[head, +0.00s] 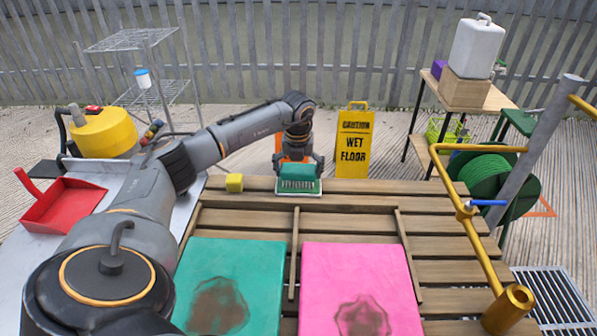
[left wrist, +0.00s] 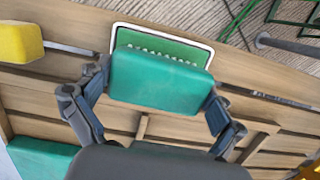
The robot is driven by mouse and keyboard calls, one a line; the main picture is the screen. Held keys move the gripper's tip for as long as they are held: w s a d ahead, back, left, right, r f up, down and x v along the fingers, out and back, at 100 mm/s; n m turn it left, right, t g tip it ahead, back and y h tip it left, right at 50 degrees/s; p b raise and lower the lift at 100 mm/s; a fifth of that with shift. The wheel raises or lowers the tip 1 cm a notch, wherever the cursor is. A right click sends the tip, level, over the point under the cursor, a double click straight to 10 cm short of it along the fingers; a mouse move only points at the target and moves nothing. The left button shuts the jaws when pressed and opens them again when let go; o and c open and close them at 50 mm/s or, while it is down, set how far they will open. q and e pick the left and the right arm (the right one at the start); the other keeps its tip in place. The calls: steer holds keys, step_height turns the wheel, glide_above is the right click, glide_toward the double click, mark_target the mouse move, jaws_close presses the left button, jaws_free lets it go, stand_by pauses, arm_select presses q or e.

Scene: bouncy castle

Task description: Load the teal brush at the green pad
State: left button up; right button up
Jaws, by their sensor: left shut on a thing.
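The teal brush (head: 298,172) is a block held in my left gripper (head: 300,160) at the far edge of the slatted wooden table. In the left wrist view the teal brush (left wrist: 160,80) sits between the two fingers, with a row of pale bristle tips along its far edge. The green pad (head: 311,187) lies in a white-rimmed tray directly under the brush. The pad (left wrist: 190,50) also shows beyond the brush in the left wrist view, its near part hidden. I cannot tell whether the bristles touch the pad. My right gripper is not in view.
A yellow sponge block (head: 234,182) sits left of the tray. A stained teal panel (head: 255,265) and a stained pink panel (head: 330,268) lie nearer. A yellow pipe (head: 477,240) rises at the right. A wet-floor sign (head: 355,142) stands behind the table.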

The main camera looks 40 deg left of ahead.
mark_target(300, 166)
arm_select(q)
step_height(300, 166, up, 7)
steer(key=p, duration=0.5)
steer(key=shift+p, duration=0.4)
steer(key=shift+d, duration=0.1)
stand_by(0.7)
